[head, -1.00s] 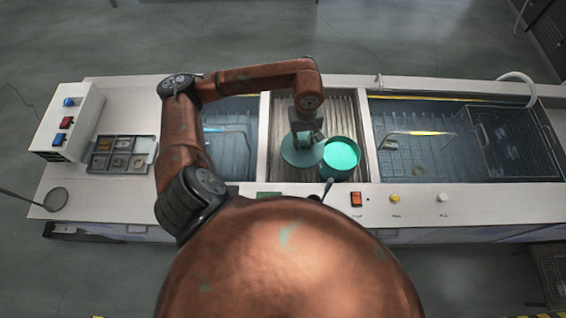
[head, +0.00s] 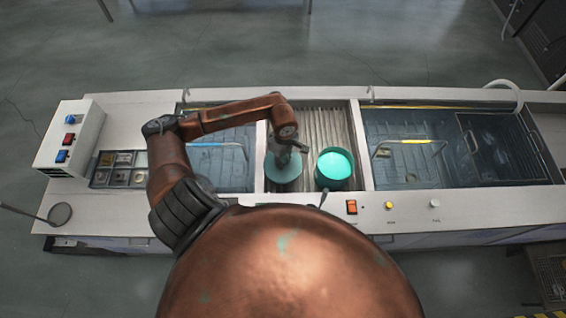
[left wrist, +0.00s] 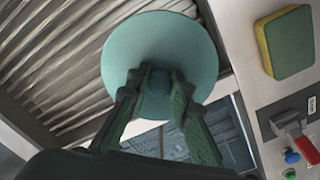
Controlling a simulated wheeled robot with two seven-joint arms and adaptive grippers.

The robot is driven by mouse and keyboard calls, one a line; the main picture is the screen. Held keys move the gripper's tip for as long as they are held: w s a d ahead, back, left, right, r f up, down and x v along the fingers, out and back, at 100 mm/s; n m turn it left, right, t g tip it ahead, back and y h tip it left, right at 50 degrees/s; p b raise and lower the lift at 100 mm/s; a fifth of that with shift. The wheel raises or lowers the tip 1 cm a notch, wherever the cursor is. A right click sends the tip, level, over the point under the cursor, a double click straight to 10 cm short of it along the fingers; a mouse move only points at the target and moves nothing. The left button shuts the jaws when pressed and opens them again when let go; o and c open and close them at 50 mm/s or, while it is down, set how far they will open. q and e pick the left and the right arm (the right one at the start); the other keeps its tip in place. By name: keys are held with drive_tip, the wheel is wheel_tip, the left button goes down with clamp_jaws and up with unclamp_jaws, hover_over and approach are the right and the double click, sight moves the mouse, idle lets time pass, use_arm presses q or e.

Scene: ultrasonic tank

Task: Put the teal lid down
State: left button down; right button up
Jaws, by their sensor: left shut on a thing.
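The teal lid (head: 283,171) is a round disc over the ribbed middle section, left of the teal pot. It also shows in the left wrist view (left wrist: 160,42), with its round knob between the fingers. My left gripper (head: 288,152) is shut on the lid's knob from above; the fingers also show in the left wrist view (left wrist: 156,88). I cannot tell whether the lid touches the ribbed surface (head: 322,119). My right gripper is not in view.
The open teal pot (head: 334,166) stands close to the right of the lid. Water tanks flank the ribbed section, with a wire handle (head: 410,143) in the right one. A sorting tray (head: 119,179) is at left. A green and yellow sponge (left wrist: 286,42) lies on the front ledge.

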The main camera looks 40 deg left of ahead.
use_arm(q)
drive_tip(key=shift+f, duration=0.95)
drive_tip(key=shift+f+b, duration=0.7)
drive_tip(key=c, duration=1.7)
unclamp_jaws()
drive_tip(key=shift+r, duration=0.1)
drive_tip(key=shift+c, duration=0.2)
